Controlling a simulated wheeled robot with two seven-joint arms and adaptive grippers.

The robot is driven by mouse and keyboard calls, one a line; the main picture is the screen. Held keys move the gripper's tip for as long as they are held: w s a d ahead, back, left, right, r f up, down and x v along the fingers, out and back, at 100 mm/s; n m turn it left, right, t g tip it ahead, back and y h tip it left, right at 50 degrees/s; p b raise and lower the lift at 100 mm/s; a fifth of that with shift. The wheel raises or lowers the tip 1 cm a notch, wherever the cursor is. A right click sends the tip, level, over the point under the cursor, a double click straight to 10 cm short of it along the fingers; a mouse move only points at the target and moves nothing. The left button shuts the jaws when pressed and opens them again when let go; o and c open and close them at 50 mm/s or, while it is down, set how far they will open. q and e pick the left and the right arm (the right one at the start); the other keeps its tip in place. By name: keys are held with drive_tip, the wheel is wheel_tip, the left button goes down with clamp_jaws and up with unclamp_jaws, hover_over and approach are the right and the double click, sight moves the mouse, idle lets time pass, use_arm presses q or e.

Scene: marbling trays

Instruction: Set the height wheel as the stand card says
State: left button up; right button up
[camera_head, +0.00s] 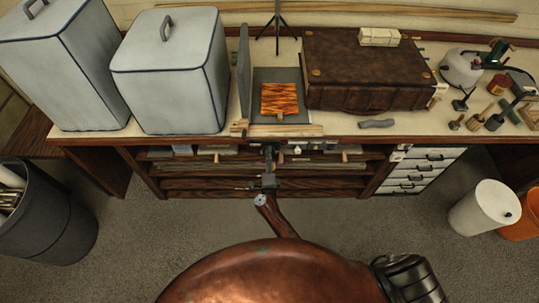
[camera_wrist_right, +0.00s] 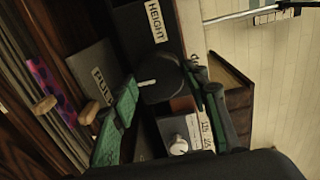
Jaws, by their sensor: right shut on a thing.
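The black height wheel (camera_wrist_right: 165,88) shows in the right wrist view, below a white label reading HEIGHT (camera_wrist_right: 154,20). A short white mark sits on the wheel and points to the left. My right gripper (camera_wrist_right: 160,98) has green-padded fingers on either side of the wheel and is shut on it. In the head view, my right gripper (camera_head: 268,168) is at the front of the bench, below the tray, where the wheel is too small to make out. I cannot make out a readable stand card in either view. My left gripper is not in view.
In the wrist view, a pale knob (camera_wrist_right: 178,146) sits close below the wheel. Wooden pegs (camera_wrist_right: 45,105) stick out at the left.

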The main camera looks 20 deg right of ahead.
drive_tip(key=shift+a+n+p, duration=0.1)
drive_tip(key=shift+n+p, duration=0.25)
drive_tip(key=shift+n, duration=0.55)
drive_tip(key=o, duration=1.2)
drive_tip(key=shift+c, duration=0.2)
